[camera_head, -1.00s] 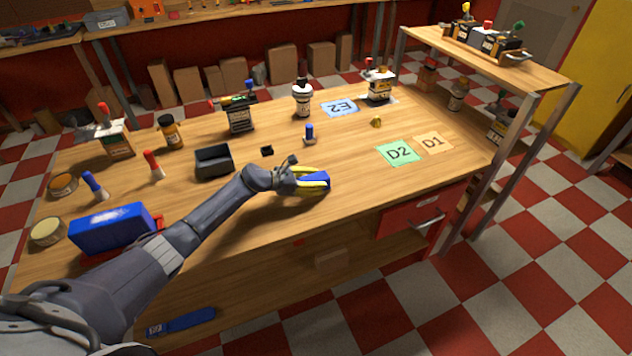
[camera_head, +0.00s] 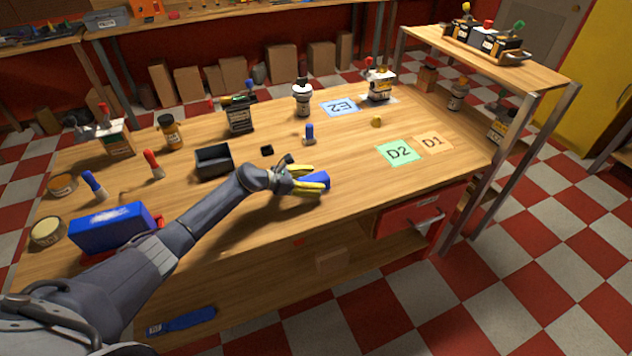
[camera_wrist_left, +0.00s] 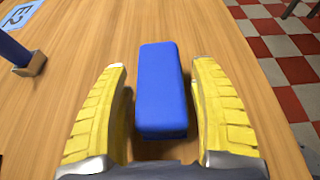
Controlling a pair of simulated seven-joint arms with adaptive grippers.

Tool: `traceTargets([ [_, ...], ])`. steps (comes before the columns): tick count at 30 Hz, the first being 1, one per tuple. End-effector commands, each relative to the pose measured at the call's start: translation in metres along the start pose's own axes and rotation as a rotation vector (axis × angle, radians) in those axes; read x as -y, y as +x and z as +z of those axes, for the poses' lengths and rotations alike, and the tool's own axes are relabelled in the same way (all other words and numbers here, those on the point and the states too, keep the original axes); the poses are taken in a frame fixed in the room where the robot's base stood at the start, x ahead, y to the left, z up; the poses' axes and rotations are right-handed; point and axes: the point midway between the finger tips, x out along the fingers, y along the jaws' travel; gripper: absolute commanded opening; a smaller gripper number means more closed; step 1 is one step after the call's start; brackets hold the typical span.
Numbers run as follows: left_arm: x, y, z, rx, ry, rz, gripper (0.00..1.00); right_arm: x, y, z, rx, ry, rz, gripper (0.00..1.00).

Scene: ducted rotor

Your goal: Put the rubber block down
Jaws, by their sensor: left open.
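The rubber block is a blue rectangular block (camera_head: 316,180) lying on the wooden table near its front edge. In the left wrist view the block (camera_wrist_left: 162,90) lies between the two yellow fingers, with a gap on each side. My left gripper (camera_head: 310,182) is open around the near part of the block, not touching it as far as I can see; its fingers also show in the left wrist view (camera_wrist_left: 160,105). My right gripper is in neither view.
A green D2 mat (camera_head: 399,153) and an orange D1 mat (camera_head: 433,143) lie to the right. A blue-topped peg (camera_head: 309,134) stands behind the gripper. A black open box (camera_head: 214,161) stands to the left. The table's front edge is close to the block.

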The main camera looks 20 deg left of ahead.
Motion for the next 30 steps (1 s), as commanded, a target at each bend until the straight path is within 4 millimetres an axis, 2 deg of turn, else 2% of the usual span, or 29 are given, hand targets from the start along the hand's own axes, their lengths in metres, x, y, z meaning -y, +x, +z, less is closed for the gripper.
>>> traceTargets([
  [9,0.000,-0.057,-0.001,-0.003,0.003,0.001,0.63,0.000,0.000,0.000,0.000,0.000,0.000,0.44],
  [15,0.000,-0.086,-0.001,-0.002,0.002,0.001,0.63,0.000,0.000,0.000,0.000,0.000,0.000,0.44],
  [21,0.000,-0.102,0.000,-0.001,0.001,0.000,0.63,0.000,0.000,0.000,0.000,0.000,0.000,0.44],
  [30,0.000,-0.108,0.000,0.000,0.001,-0.001,0.63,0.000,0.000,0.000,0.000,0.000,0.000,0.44],
])
